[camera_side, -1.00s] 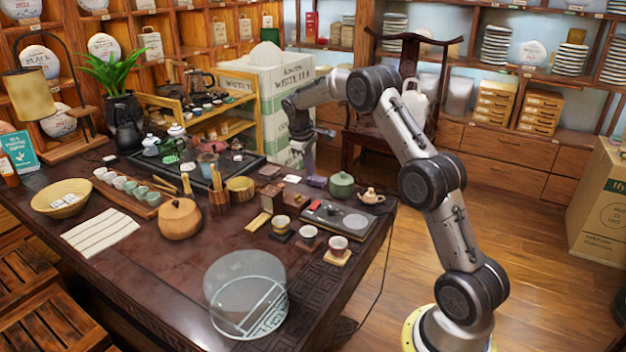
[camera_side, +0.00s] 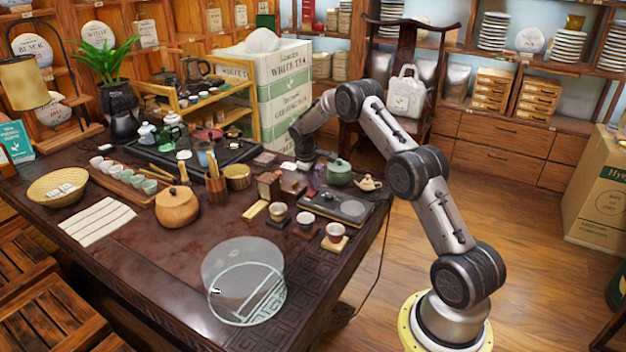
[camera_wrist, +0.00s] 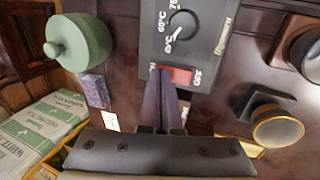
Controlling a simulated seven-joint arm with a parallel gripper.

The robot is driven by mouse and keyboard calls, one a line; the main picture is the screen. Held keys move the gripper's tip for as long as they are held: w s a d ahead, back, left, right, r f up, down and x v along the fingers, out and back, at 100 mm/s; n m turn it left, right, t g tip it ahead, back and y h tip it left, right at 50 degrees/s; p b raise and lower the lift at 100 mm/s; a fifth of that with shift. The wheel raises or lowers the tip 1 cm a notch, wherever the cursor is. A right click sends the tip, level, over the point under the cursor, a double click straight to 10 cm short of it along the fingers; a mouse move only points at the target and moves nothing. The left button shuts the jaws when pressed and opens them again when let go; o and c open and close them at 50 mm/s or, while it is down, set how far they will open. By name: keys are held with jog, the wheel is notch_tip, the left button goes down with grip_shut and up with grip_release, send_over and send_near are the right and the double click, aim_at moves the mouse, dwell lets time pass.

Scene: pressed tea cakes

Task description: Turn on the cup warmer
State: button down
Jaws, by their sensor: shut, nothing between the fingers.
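The cup warmer (camera_side: 352,208) is a flat dark slab with a round plate near the table's right edge. In the wrist view its dark panel (camera_wrist: 215,40) shows a black dial (camera_wrist: 182,24) with temperature marks. Below the dial is a red rocker switch (camera_wrist: 181,76), with an OFF label at its right end. My gripper (camera_wrist: 161,74) is shut and empty, its fingertips over the left end of the switch. I cannot tell whether they touch it. In the side view my gripper (camera_side: 306,164) is low over the table behind the warmer; its fingertips are unclear there.
A green lidded jar (camera_side: 339,173) and a small teapot (camera_side: 368,183) stand just behind the warmer. Cups on small stands, such as the near one (camera_side: 335,234), stand in front. A purple box (camera_wrist: 95,90) lies near the jar.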

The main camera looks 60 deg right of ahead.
jog(key=shift+d+f+y, duration=0.25)
jog(key=shift+y, duration=0.15)
jog(key=shift+a, duration=0.15)
jog(key=shift+a, duration=0.75)
jog(key=shift+r, duration=0.2)
jog(key=a+v, duration=0.1)
jog(key=v, duration=1.2)
jog(key=shift+r, duration=0.25)
